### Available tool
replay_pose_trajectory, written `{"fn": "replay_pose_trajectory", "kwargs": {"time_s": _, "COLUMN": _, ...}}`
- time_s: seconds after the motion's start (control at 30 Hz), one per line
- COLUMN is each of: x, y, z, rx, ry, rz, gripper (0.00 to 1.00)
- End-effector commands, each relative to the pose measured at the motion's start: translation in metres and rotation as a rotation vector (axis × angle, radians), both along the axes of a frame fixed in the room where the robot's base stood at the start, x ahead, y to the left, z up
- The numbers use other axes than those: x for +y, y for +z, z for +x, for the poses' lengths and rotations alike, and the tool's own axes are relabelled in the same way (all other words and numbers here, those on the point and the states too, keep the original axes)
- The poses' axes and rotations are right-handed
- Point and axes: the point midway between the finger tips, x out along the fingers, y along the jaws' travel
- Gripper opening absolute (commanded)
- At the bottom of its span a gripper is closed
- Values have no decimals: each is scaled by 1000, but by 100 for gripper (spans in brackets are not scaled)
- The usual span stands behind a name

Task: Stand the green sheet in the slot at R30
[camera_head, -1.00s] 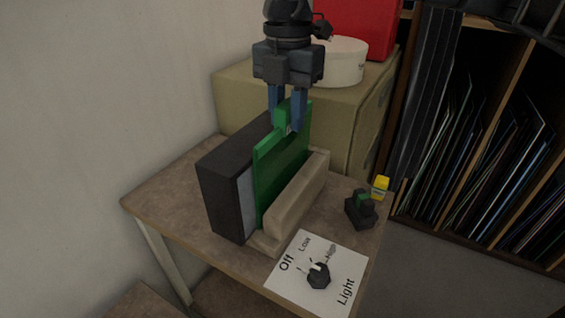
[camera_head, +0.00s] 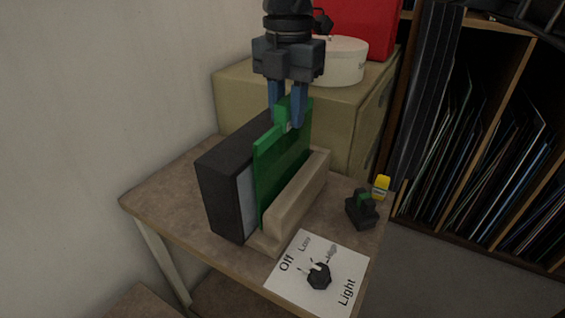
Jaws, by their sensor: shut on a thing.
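The green sheet (camera_head: 279,170) stands upright between a dark box-like block (camera_head: 221,190) with a pale face and a low beige holder wall (camera_head: 297,203) on the small table. My gripper (camera_head: 287,110) points down from above and is shut on the green tab at the sheet's top edge. The sheet's lower edge is partly hidden by the beige wall, so I cannot tell whether it touches the base. A dark rack (camera_head: 452,213) on the right holds many upright sheets in bays. No R30 label can be read in this view.
A light-switch card (camera_head: 318,293) lies at the table's (camera_head: 185,170) front. A small black device (camera_head: 361,212) and a yellow item (camera_head: 381,187) are at its right edge. Behind stand a beige chest (camera_head: 235,93), a white round box (camera_head: 338,62) and a red box (camera_head: 358,22). A wall is left.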

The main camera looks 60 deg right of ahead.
Motion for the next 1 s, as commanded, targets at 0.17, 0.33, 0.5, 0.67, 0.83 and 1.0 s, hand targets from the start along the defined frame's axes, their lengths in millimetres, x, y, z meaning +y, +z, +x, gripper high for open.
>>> {"fn": "replay_pose_trajectory", "kwargs": {"time_s": 0.17, "x": 0, "y": 1, "z": 0, "rx": -1, "ry": 0, "rz": 0, "gripper": 0}}
{"fn": "replay_pose_trajectory", "kwargs": {"time_s": 0.33, "x": 1, "y": 0, "z": 0, "rx": -1, "ry": 0, "rz": -1, "gripper": 0}}
{"fn": "replay_pose_trajectory", "kwargs": {"time_s": 0.5, "x": 2, "y": 0, "z": 0, "rx": -1, "ry": 1, "rz": -1, "gripper": 0}}
{"fn": "replay_pose_trajectory", "kwargs": {"time_s": 0.67, "x": 4, "y": 0, "z": 0, "rx": -1, "ry": 1, "rz": -1, "gripper": 0}}
{"fn": "replay_pose_trajectory", "kwargs": {"time_s": 0.83, "x": 5, "y": 1, "z": 0, "rx": -2, "ry": 1, "rz": -1, "gripper": 0}}
{"fn": "replay_pose_trajectory", "kwargs": {"time_s": 1.0, "x": 5, "y": 1, "z": 0, "rx": -2, "ry": 1, "rz": -1, "gripper": 0}}
